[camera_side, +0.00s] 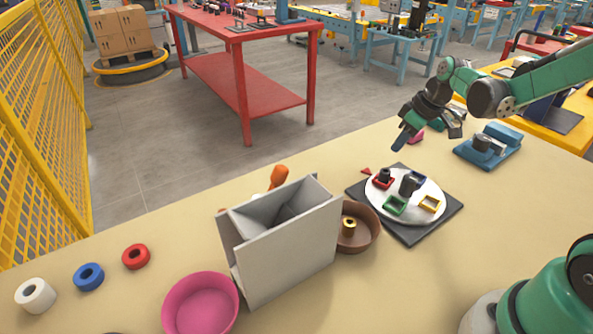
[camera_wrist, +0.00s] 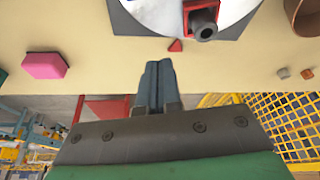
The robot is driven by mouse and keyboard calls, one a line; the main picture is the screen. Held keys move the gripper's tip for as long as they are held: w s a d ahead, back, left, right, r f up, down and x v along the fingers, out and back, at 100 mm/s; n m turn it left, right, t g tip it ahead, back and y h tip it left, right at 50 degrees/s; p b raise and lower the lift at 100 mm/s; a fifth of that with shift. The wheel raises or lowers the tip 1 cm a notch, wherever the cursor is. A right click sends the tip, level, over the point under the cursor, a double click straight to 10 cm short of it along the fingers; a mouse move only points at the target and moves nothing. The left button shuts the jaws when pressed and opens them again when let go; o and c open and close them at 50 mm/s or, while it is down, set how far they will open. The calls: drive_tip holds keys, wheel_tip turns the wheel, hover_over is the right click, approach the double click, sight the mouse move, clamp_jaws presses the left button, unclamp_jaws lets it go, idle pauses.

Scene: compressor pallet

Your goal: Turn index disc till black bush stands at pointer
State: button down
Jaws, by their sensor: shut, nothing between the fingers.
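The white index disc (camera_side: 415,214) lies on a dark square plate (camera_side: 412,236), and its edge shows in the wrist view (camera_wrist: 160,14). It bears red, blue, green and yellow square frames and a dark upright post (camera_side: 408,187) near its middle. The black bush (camera_side: 385,174) stands in the red frame (camera_side: 379,184). The small red pointer (camera_side: 366,171) lies on the table just off the plate. In the wrist view the bush (camera_wrist: 203,29) is slightly right of the pointer (camera_wrist: 175,45). My gripper (camera_side: 400,145) is shut and empty, above the table behind the disc, apart from it.
A brown bowl (camera_side: 368,240) holding a brass-coloured bush and a tall grey open box (camera_side: 290,255) stand left of the disc. A blue fixture (camera_side: 490,148) is at right, a pink block (camera_wrist: 44,66) near my gripper. A pink bowl (camera_side: 200,305) and several rings lie farther left.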

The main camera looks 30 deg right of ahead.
sight(399, 174)
drive_tip(key=x, duration=0.4)
drive_tip(key=shift+w+f, duration=0.1)
drive_tip(key=shift+f, duration=0.45)
drive_tip(key=shift+s+d+r, duration=0.1)
drive_tip(key=shift+s+d, duration=0.15)
drive_tip(key=shift+s, duration=0.7)
drive_tip(key=shift+s+d, duration=0.2)
drive_tip(key=shift+s, duration=0.75)
drive_tip(key=shift+s+d+m, duration=0.5)
drive_tip(key=shift+s+m, duration=0.1)
drive_tip(key=shift+s, duration=0.05)
